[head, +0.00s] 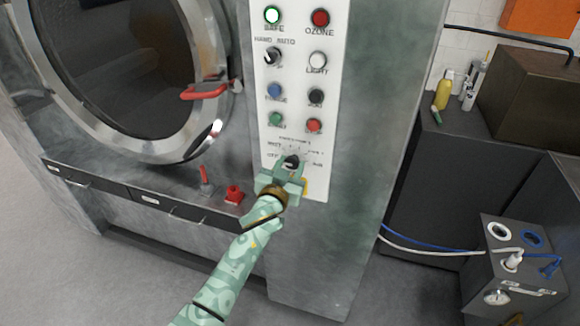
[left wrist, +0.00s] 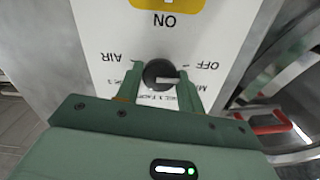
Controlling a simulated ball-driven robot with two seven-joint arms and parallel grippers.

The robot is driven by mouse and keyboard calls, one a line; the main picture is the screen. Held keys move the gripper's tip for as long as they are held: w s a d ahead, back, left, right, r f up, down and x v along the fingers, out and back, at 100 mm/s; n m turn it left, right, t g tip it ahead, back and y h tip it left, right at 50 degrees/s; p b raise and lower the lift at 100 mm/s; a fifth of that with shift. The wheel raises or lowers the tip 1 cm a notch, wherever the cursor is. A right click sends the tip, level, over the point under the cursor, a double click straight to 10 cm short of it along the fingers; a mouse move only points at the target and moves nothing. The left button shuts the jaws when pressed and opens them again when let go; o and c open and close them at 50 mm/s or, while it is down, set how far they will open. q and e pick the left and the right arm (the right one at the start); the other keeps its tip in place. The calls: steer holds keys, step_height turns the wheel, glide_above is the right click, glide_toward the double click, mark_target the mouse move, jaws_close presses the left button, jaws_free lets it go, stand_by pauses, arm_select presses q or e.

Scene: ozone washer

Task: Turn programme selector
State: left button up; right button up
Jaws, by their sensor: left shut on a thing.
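The programme selector (head: 291,161) is a black round knob low on the white control panel (head: 296,80). My left gripper (head: 287,173) reaches it from below and is shut on it. In the left wrist view the knob (left wrist: 158,73) sits between the two green fingers, one at each side. Its white pointer line points right in that view, where the panel appears upside down. The labels AIR and OFF show at either side, while the lettering near my palm is partly hidden. My right gripper is in neither view.
Above the knob are several coloured buttons and a HAND/AUTO switch (head: 272,56). A red lever (head: 204,177) and red button (head: 234,194) stand left of my gripper, under the round door with its red handle (head: 205,91). A yellow panel part (left wrist: 168,4) lies close by.

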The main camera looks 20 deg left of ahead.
arm_select(q)
steer(key=m, duration=1)
steer(key=shift+m, duration=0.4)
steer(key=shift+f+m, duration=0.1)
steer(key=shift+m, duration=1.5)
steer(key=o, duration=1)
steer(key=shift+s, duration=0.1)
steer(key=s, duration=1.6)
steer(key=shift+s+a, duration=0.1)
steer(key=shift+a, duration=0.15)
